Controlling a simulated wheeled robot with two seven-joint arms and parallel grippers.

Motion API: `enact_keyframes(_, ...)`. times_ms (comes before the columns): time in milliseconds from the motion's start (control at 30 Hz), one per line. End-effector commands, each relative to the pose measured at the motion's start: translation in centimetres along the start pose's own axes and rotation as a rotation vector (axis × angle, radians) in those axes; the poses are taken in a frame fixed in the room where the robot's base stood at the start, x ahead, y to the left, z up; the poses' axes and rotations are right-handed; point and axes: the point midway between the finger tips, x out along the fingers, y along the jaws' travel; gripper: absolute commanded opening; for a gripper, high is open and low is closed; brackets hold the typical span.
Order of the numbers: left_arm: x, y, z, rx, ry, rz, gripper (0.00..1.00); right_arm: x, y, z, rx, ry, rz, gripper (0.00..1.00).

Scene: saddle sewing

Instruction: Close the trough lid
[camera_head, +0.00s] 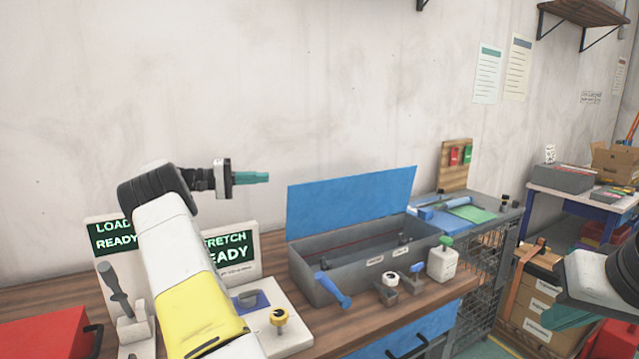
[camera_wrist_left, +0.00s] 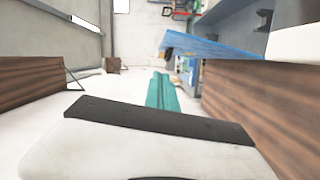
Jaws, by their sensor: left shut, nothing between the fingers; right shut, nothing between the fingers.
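The trough (camera_head: 362,263) is a long grey box on the wooden workbench in the head view. Its blue lid (camera_head: 350,203) stands raised along the back edge, so the trough is open. A blue handle (camera_head: 333,290) slants at its front left corner. My left gripper (camera_head: 262,177) is shut and empty, left of the lid and at about the height of its upper part, pointing right. Its teal fingers show together in the left wrist view (camera_wrist_left: 161,92), with a blue panel (camera_wrist_left: 210,47), seemingly the lid, ahead. My right gripper (camera_head: 562,318) is shut and empty at the lower right, partly hidden by its arm.
Two ready signs (camera_head: 232,252) stand behind my left arm. A red box (camera_head: 45,335) is at lower left.

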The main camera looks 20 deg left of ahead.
Motion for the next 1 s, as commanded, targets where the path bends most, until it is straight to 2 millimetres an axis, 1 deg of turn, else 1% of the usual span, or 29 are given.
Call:
enact_keyframes(33,1.1,0.1,0.1,-0.001,-0.005,0.001,0.00,0.0,0.0,0.0,0.000,0.000,0.000,0.00)
enact_keyframes(300,7.2,0.0,0.1,-0.001,-0.005,0.000,0.00,0.0,0.0,0.0,0.000,0.000,0.000,0.00)
enact_keyframes(367,8.1,0.0,0.3,-0.003,-0.004,-0.002,0.00,0.0,0.0,0.0,0.000,0.000,0.000,0.00)
enact_keyframes(400,7.9,0.1,0.9,-0.002,-0.002,-0.003,0.00,0.0,0.0,0.0,0.000,0.000,0.000,0.00)
enact_keyframes(500,8.2,0.1,2.0,-0.002,0.000,-0.003,0.00,0.0,0.0,0.0,0.000,0.000,0.000,0.00)
enact_keyframes(700,8.6,0.0,3.5,-0.001,-0.001,-0.002,0.00,0.0,0.0,0.0,0.000,0.000,0.000,0.00)
enact_keyframes(1000,8.7,0.0,3.9,0.000,-0.001,-0.002,0.00,0.0,0.0,0.0,0.000,0.000,0.000,0.00)
